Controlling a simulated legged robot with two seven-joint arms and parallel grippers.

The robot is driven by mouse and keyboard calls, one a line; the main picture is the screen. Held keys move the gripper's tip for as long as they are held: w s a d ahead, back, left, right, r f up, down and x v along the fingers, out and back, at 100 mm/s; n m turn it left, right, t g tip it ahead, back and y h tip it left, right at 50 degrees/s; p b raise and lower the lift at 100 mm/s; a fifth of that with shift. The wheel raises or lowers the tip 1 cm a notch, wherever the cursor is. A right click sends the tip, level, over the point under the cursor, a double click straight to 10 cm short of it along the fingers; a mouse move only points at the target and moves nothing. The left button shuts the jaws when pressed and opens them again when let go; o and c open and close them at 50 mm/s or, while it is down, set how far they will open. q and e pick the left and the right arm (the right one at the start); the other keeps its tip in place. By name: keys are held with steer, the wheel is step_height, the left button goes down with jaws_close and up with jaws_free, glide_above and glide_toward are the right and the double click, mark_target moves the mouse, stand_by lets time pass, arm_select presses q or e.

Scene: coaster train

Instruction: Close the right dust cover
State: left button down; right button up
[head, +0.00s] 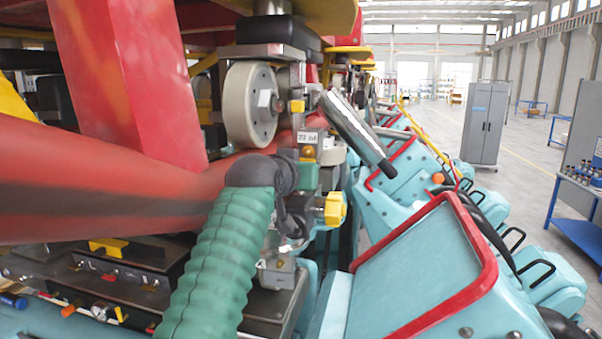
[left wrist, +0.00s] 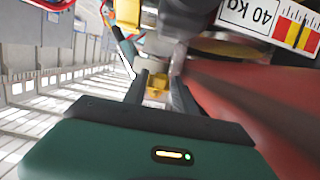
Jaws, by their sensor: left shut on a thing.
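My left gripper (left wrist: 157,80) points away from its green wrist housing in the left wrist view, its two dark fingers close around a small yellow part (left wrist: 156,86). In the head view my left gripper (head: 308,153) is small and partly hidden among the wheel fittings, beyond my green ribbed sleeve. A yellow knob-like part (head: 335,208) sticks out just right of and below it. I cannot tell for certain which part is the right dust cover, though the yellow held part may belong to it. My right gripper is not in view.
A pale wheel (head: 250,105) and a thick red beam (head: 110,195) crowd the left side. A silver-and-black cylinder (head: 357,133) slants close on the right. Turquoise train cars with red-edged panels (head: 415,265) fill the lower right. Open floor lies beyond, with a grey cabinet (head: 487,122).

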arm_select(q)
steer(key=shift+r, duration=0.45)
steer(key=c, duration=1.4)
jaws_free()
steer(key=shift+o, duration=0.4)
steer(key=shift+w+f, duration=0.1)
steer(key=shift+f, duration=0.15)
steer(key=shift+f, duration=0.1)
steer(key=b+v, duration=0.9)
steer(key=v, duration=0.7)
steer(key=shift+s+a, duration=0.15)
steer(key=shift+s, duration=0.2)
steer(key=shift+w, duration=0.1)
